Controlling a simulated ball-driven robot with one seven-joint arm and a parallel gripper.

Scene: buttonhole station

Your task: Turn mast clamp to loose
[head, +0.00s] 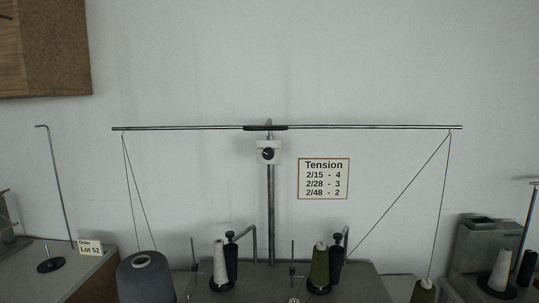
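The mast (271,215) is a grey upright rod in the middle of the head view, rising from the grey machine top to a long horizontal bar (370,127). The mast clamp is a small white block (262,146) with a round black knob (268,154) on its front, just under the bar. The knob carries a small light mark, too small to read as a setting. My gripper is not in the frame, and nothing touches the clamp.
A Tension card (324,179) hangs right of the mast. Threads run down from both bar ends. A grey cone (146,276), a white cone (219,264), an olive cone (320,266) and another olive cone (424,291) stand below. A thin stand (57,190) is at left.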

